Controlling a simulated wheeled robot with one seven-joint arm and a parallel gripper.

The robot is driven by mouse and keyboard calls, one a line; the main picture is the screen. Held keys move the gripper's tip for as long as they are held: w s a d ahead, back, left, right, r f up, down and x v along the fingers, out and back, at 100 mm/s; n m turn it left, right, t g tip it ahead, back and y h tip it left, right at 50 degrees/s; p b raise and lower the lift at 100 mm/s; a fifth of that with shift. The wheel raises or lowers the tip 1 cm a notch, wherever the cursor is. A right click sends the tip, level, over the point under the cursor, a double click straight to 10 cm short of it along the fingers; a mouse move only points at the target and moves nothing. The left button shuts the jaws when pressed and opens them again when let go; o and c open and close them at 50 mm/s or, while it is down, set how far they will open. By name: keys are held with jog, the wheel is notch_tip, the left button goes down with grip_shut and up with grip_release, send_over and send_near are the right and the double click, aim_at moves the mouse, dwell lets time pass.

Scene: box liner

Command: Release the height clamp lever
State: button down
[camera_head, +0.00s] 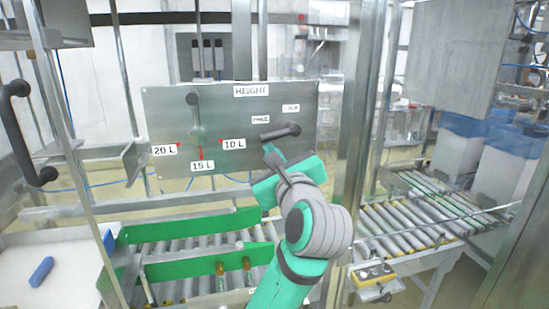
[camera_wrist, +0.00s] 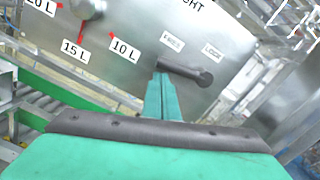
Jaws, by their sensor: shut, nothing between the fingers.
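The height clamp lever (camera_head: 281,132) is a dark handle on the right part of the grey HEIGHT panel (camera_head: 240,166), below two small labels. It lies nearly level, rising slightly to the right. It also shows in the wrist view (camera_wrist: 185,72). My gripper (camera_head: 268,149) is shut and empty, with its tips at the lever's left end. In the wrist view the gripper tips (camera_wrist: 162,76) overlap or meet that left end; contact cannot be told for sure. A second handle (camera_head: 194,115), the height selector, points up among the 20 L, 15 L and 10 L labels.
A roller conveyor with green guides (camera_head: 190,226) runs below the panel. A metal post (camera_head: 358,110) stands right of my arm. Another conveyor (camera_head: 425,215) with a small button box (camera_head: 373,276) lies at the right. A blue object (camera_head: 41,271) rests on the white surface at left.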

jog(key=shift+a+r, duration=0.15)
jog(key=shift+r, duration=0.15)
dwell(0.5)
jog(key=s+d+f, duration=0.3)
jog(key=s+f, duration=0.1)
jog(key=s, duration=0.6)
jog(key=shift+s+d+f, duration=0.2)
jog(key=shift+s+f, duration=0.05)
jog(key=shift+f, duration=0.1)
